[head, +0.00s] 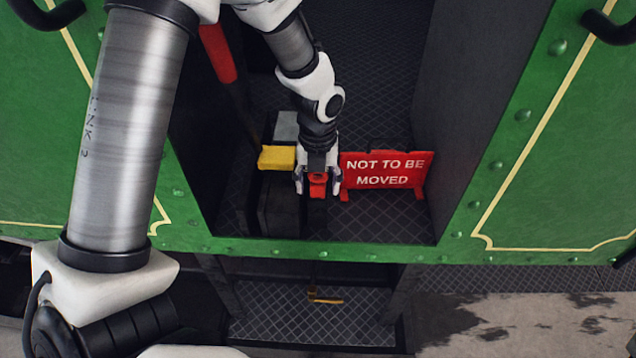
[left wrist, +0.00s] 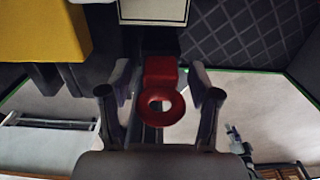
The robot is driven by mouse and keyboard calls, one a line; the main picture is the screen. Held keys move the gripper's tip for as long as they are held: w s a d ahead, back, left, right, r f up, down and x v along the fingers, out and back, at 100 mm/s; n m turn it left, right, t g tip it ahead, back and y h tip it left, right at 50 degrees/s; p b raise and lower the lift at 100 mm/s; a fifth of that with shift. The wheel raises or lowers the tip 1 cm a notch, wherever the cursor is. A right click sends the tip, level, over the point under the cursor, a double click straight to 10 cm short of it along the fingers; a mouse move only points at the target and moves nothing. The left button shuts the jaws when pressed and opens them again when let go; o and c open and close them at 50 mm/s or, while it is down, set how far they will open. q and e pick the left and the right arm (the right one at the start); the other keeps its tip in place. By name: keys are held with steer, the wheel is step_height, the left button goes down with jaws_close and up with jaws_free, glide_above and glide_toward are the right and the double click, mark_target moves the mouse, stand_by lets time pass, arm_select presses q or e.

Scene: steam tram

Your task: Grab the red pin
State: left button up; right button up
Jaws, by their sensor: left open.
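The red pin (head: 317,180) has a ring-shaped head and stands in the doorway of the green tram, just left of a red sign. In the left wrist view the red pin (left wrist: 161,100) shows its ring head between the two fingers. My left gripper (head: 318,187) is open, with one finger on each side of the pin. In the left wrist view the left gripper (left wrist: 161,105) shows gaps between its fingers and the pin. The pin's lower part is hidden. My right gripper is not in view.
A red sign (head: 388,171) reading "NOT TO BE MOVED" stands right of the pin. A yellow block (head: 277,158) is to the left, also in the wrist view (left wrist: 45,30). A red-handled lever (head: 218,54) is further left. Green panels (head: 520,160) flank the doorway.

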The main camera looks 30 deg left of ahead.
arm_select(q)
steer(key=shift+s+d+r, duration=0.1)
jaws_close()
